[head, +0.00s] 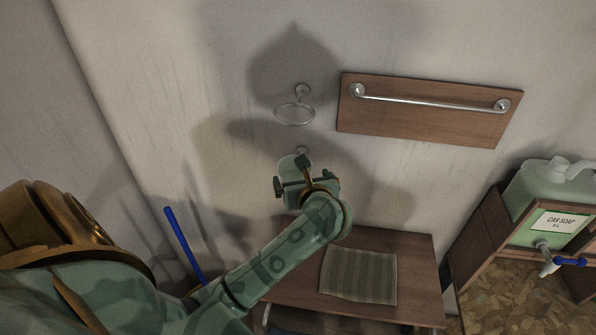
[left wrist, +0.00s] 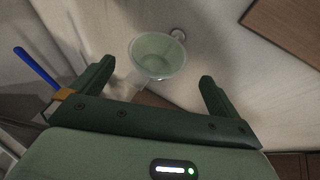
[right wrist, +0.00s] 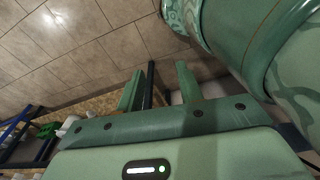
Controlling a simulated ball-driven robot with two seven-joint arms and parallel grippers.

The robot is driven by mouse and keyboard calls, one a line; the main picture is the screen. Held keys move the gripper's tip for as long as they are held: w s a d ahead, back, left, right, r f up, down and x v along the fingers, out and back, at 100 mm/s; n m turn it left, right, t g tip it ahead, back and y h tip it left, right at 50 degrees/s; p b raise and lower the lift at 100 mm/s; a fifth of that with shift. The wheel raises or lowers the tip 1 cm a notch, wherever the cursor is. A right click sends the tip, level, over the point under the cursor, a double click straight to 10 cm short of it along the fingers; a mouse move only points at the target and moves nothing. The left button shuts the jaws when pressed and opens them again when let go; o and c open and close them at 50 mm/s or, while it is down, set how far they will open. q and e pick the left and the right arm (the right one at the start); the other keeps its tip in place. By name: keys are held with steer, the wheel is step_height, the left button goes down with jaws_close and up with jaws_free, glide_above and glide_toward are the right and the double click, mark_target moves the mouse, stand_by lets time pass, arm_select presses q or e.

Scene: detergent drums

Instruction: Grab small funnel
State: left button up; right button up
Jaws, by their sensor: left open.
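The small funnel (left wrist: 157,52) is pale green and round-mouthed. In the left wrist view it is beside a wall mount, ahead of my left gripper (left wrist: 156,75). The gripper's two fingers are spread wide with nothing between them, and the funnel's mouth shows just beyond their tips. In the head view my left gripper (head: 294,180) partly covers the funnel (head: 289,163) near the wall. My right gripper (right wrist: 160,75) shows only in its wrist view, away from the funnel; its fingers are partly apart, with a dark bar visible in the gap.
An empty wall ring (head: 295,115) is above the funnel. A towel rail (head: 430,101) on a wooden board is to the right. Below is a wooden surface (head: 415,255) with a striped cloth (head: 360,275). A car soap drum (head: 540,205) stands at the far right.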

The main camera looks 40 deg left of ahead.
mark_target(293, 164)
arm_select(q)
steer(key=p+x, duration=0.1)
steer(key=x, duration=0.5)
steer(key=shift+a+r, duration=0.1)
steer(key=shift+a, duration=0.1)
steer(key=shift+w+a+f, duration=0.2)
steer(key=shift+a, duration=0.05)
steer(key=shift+d, duration=0.1)
steer(key=c, duration=0.7)
steer(key=shift+c, duration=0.5)
arm_select(e)
steer(key=shift+s+d+r, duration=0.25)
steer(key=shift+s+r, duration=0.25)
steer(key=shift+r, duration=0.3)
